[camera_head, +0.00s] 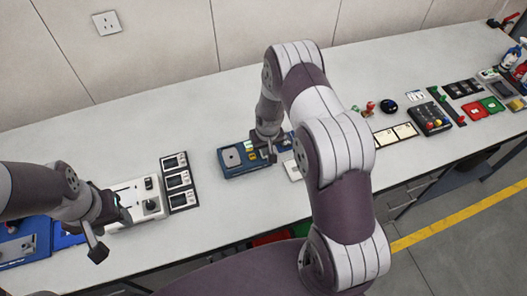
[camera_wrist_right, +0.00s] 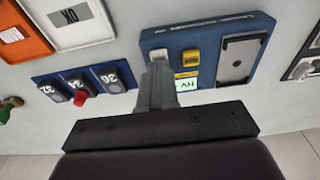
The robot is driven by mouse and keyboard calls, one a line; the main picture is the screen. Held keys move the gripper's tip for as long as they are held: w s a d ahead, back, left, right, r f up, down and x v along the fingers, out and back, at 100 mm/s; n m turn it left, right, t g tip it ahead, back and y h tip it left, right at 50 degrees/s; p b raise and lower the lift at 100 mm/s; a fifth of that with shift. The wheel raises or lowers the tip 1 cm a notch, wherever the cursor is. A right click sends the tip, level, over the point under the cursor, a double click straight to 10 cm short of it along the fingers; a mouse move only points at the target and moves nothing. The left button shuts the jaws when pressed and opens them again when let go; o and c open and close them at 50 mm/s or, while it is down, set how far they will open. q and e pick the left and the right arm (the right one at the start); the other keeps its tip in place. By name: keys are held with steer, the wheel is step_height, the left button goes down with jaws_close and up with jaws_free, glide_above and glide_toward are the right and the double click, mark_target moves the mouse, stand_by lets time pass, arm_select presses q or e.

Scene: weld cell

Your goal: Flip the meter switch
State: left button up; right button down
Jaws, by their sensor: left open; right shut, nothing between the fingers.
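A blue box-shaped device (camera_head: 232,162), which I take for the meter, lies on the bench in the middle of the head view. In the right wrist view the blue device (camera_wrist_right: 215,31) shows a white switch (camera_wrist_right: 158,54), a yellow switch (camera_wrist_right: 191,61) and a grey plate (camera_wrist_right: 237,62). My right gripper (camera_head: 268,152) is over the device's right part. Its shut, empty fingertips (camera_wrist_right: 158,68) are at the white switch; whether they touch it I cannot tell. My left gripper (camera_head: 108,212) is open, beside a white device at the left.
The white device (camera_head: 130,206) has dark knobs. A row of three dark-framed panels (camera_head: 179,182) lies right of it. A blue strip with several numbered switches (camera_wrist_right: 83,83) is near my right gripper. More panels (camera_head: 432,118) lie along the right bench. Bare bench lies behind the devices.

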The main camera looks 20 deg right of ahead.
steer(key=shift+f+b, duration=0.75)
steer(key=shift+f, duration=0.15)
stand_by(0.6)
step_height(320, 180, up, 7)
steer(key=p, duration=0.5)
steer(key=shift+r, duration=0.1)
stand_by(0.4)
steer(key=s+a+r+b, duration=0.2)
steer(key=s+r+b, duration=0.2)
steer(key=s, duration=0.5)
steer(key=s+a+r+b, duration=0.3)
steer(key=s+r+b, duration=0.2)
steer(key=s+b, duration=0.3)
steer(key=shift+s+r+n, duration=0.2)
steer(key=shift+s+n, duration=0.2)
steer(key=shift+s, duration=0.6)
